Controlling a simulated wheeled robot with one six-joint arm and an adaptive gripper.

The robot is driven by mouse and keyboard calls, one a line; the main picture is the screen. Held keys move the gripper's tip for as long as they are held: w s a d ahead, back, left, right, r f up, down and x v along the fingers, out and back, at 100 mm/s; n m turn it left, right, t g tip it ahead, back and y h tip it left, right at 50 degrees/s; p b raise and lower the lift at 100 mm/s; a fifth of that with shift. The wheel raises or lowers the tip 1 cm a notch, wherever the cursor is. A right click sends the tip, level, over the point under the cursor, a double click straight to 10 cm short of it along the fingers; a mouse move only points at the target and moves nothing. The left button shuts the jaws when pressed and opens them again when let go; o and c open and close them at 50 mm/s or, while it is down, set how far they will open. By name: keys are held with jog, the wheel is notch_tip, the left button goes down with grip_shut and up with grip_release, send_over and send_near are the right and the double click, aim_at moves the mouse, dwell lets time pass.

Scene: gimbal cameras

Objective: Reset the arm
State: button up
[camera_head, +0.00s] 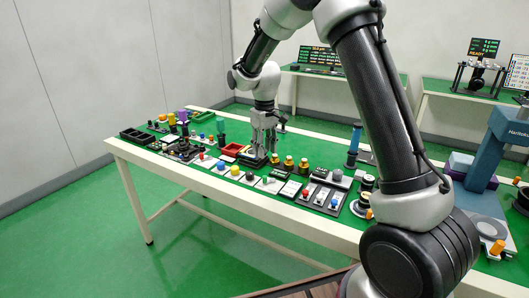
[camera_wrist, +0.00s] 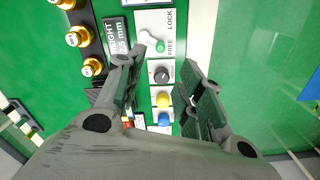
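My arm reaches from the lower right of the head view over the green-topped table (camera_head: 262,225), bent at the elbow. My gripper (camera_head: 264,150) points down above the row of controls. In the wrist view my gripper (camera_wrist: 168,62) has its two fingers spread apart with nothing held between them. Below the gap are a dark round knob (camera_wrist: 161,75), a yellow button (camera_wrist: 163,100) and a blue button (camera_wrist: 164,118) on white plates. I cannot tell how far the fingertips are above them.
A FREE/LOCK plate with a green-tipped lever (camera_wrist: 160,46) and brass-coloured knobs (camera_wrist: 78,36) lie beside my fingers. Black bins (camera_head: 137,136) stand at the table's far left. A blue machine (camera_head: 497,150) stands at the right. Green floor (camera_head: 90,225) is clear at the left.

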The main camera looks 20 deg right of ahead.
jog(key=s+d+r+m+t, duration=0.1)
jog(key=s+d+r, duration=0.4)
jog(key=s, duration=0.6)
jog(key=s+d+r+m+t, duration=0.2)
jog(key=s+d+r, duration=0.3)
jog(key=s, duration=0.7)
jog(key=s+d+r+m+t, duration=0.1)
jog(key=s+d+r, duration=0.4)
jog(key=s, duration=0.6)
notch_tip(320, 180, up, 3)
jog(key=shift+s+f+m, duration=0.2)
jog(key=shift+s+m, duration=0.15)
jog(key=shift+m, duration=0.15)
